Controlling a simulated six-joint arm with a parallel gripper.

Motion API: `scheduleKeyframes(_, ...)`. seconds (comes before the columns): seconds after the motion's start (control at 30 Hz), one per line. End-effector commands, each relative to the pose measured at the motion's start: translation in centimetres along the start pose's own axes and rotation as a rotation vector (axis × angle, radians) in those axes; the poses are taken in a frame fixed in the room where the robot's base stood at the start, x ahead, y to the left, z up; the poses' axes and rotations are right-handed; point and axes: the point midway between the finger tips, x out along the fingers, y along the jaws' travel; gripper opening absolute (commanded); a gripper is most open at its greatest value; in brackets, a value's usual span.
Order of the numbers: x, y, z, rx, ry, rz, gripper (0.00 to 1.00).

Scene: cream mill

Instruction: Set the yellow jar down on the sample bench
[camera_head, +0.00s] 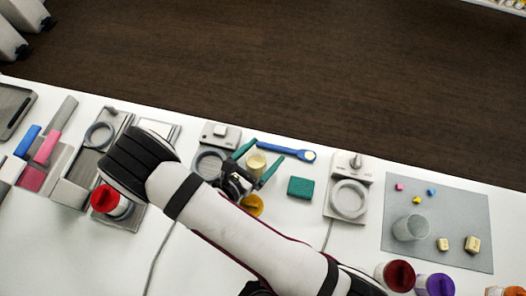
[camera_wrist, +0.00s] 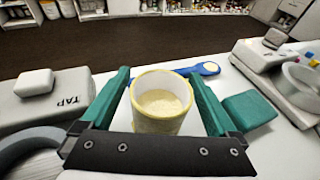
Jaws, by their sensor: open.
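The yellow jar (camera_head: 256,165) is lidless and stands upright on the white bench (camera_head: 180,262), with pale powder inside. In the wrist view the jar (camera_wrist: 158,122) is between the two green fingers of my gripper (camera_wrist: 159,78). The fingers are open, with a gap on the jar's left side and a narrower one on its right. In the head view my gripper (camera_head: 258,160) is around the jar, low over the bench. The jar's base is partly hidden behind my gripper in the wrist view.
A TAP device (camera_wrist: 45,95) stands close left and a green sponge (camera_head: 300,187) close right. A blue spoon (camera_head: 287,151) lies behind the jar. A yellow lid-like piece (camera_head: 252,205) is beside my arm. A ring device (camera_head: 348,198) and grey mat (camera_head: 450,215) are further right.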

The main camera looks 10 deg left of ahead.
Motion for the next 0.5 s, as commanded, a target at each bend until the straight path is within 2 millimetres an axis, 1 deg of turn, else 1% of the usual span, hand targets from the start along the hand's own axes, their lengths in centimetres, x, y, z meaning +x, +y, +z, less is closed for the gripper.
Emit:
scheduleKeyframes(0.17,-0.3,0.1,0.3,0.001,0.0,0.002,0.94)
scheduleKeyframes(0.27,-2.1,0.1,0.3,-0.001,-0.001,0.005,0.94)
scheduleKeyframes(0.5,-8.1,0.2,0.3,0.002,0.0,0.006,0.94)
